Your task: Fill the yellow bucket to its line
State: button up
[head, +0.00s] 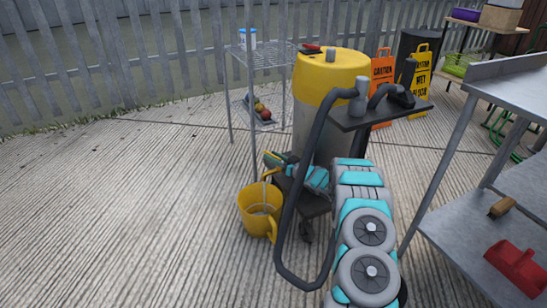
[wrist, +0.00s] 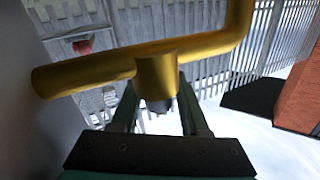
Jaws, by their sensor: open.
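The yellow bucket (head: 247,215) stands upright on the ground in the head view, left of a cart. Its handle is raised and its inside looks greyish; I cannot make out a fill line or water level. A tall grey drum with a yellow top (head: 326,78) rises behind it. My gripper (head: 273,160) is beside the drum's lower left side, above the bucket. In the wrist view my gripper (wrist: 158,106) is open. A brass-coloured pipe (wrist: 95,72) with a short stem crosses in front of it, and the stem's dark end shows between the fingers. Contact cannot be told.
A metal table (head: 490,200) with a red scoop (head: 518,268) and a brush stands at right. The ground at left is clear.

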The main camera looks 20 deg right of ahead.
jog(key=v, duration=0.7)
jog(key=shift+s+d, duration=0.2)
jog(key=shift+s, duration=0.1)
jog(key=shift+w, duration=0.1)
